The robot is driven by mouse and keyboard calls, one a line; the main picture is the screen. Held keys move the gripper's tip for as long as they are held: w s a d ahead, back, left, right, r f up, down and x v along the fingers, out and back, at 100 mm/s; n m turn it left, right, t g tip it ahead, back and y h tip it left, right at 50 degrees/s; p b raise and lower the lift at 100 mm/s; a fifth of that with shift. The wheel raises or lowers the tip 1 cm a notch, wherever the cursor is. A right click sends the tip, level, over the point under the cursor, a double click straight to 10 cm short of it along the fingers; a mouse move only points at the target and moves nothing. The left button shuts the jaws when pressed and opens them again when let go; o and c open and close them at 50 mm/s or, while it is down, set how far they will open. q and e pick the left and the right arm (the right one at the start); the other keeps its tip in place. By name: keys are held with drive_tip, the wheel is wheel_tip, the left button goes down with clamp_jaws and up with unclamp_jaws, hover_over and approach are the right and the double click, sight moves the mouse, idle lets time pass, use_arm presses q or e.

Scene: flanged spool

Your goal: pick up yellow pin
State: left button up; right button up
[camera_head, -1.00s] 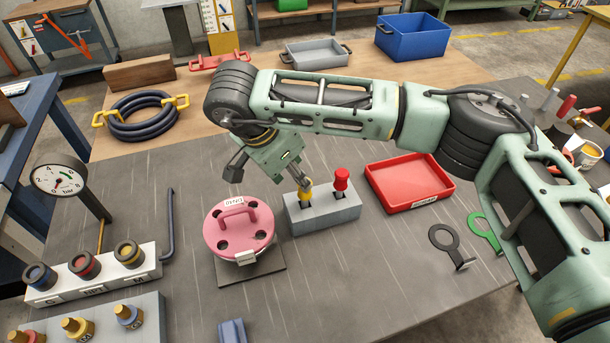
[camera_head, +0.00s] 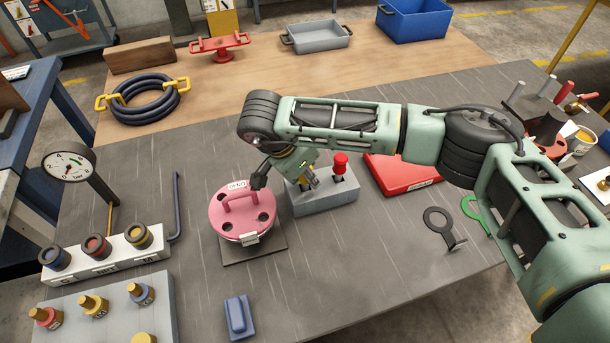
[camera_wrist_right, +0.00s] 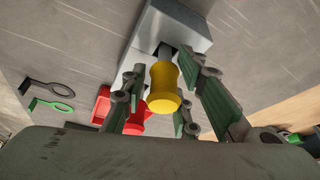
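The yellow pin (camera_wrist_right: 163,88) shows in the right wrist view with its dark shaft in the grey block (camera_wrist_right: 172,22). My right gripper (camera_head: 311,183) is over the block's left hole. In the wrist view the fingers of my right gripper (camera_wrist_right: 166,72) are apart on either side of the yellow head, with gaps visible. The red pin (camera_head: 340,163) stands in the block's right hole. My left gripper is not in view.
A pink flanged spool (camera_head: 243,214) on a dark plate is just left of the block. A red tray (camera_head: 403,180) lies to the right, partly behind my right arm. A blue block (camera_head: 238,317) lies in front. The table's front middle is mostly clear.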

drive_tip(key=shift+c, duration=0.9)
clamp_jaws()
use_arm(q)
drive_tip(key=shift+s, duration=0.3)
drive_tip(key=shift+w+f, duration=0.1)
use_arm(e)
drive_tip(key=shift+r, duration=0.1)
